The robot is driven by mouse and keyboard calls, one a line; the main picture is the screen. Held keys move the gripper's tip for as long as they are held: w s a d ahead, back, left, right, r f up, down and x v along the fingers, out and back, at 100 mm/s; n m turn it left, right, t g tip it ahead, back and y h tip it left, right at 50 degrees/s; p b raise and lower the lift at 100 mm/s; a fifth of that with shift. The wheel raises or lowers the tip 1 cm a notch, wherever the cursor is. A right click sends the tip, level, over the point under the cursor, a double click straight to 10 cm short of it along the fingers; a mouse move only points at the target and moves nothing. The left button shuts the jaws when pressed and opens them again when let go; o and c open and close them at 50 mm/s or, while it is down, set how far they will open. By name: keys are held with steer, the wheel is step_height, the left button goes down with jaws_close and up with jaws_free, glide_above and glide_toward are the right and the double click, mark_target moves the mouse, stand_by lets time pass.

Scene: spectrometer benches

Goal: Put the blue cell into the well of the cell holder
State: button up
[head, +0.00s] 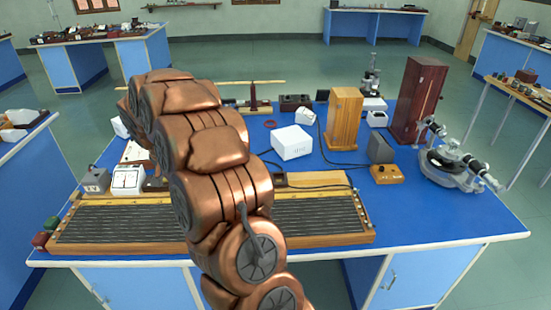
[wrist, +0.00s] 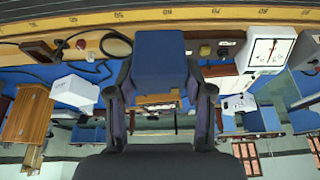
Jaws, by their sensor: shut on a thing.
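The blue cell (wrist: 160,58) is a plain blue block in the middle of the wrist view, which looks upside down. My gripper (wrist: 160,80) is shut on it, with one dark finger against each side. The cell is held in front of a long wooden board. In the head view my copper arm hides the gripper and the cell. I cannot make out the cell holder or its well for sure in either view.
The wooden wire board (head: 320,240) lies along the front of the blue bench (head: 450,215). A red block (head: 40,240) and a green block (head: 51,222) sit at its left end. A white dial meter (head: 128,180), a white box (head: 291,142) and a wooden box (head: 345,118) stand behind.

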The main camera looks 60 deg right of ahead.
steer(key=s+d+f+m+g+b, duration=0.1)
steer(key=s+d+m, duration=0.4)
steer(key=d, duration=0.6)
steer(key=s+d+f+m+g+b, duration=0.1)
steer(key=s+d+f+m+g, duration=0.2)
steer(key=s+d+m, duration=0.3)
steer(key=s+d+f+m+g, duration=0.2)
steer(key=s+d+m, duration=0.4)
steer(key=d, duration=0.9)
steer(key=shift+d+f+m+y+b, duration=0.35)
steer(key=shift+f+m+y+b, duration=0.05)
steer(key=shift+m, duration=0.1)
steer(key=shift+f, duration=0.1)
steer(key=shift+f+p, duration=0.55)
steer(key=shift+f, duration=1.35)
steer(key=shift+w+f+b, duration=0.1)
steer(key=shift+f+b, duration=1)
steer(key=shift+f, duration=0.15)
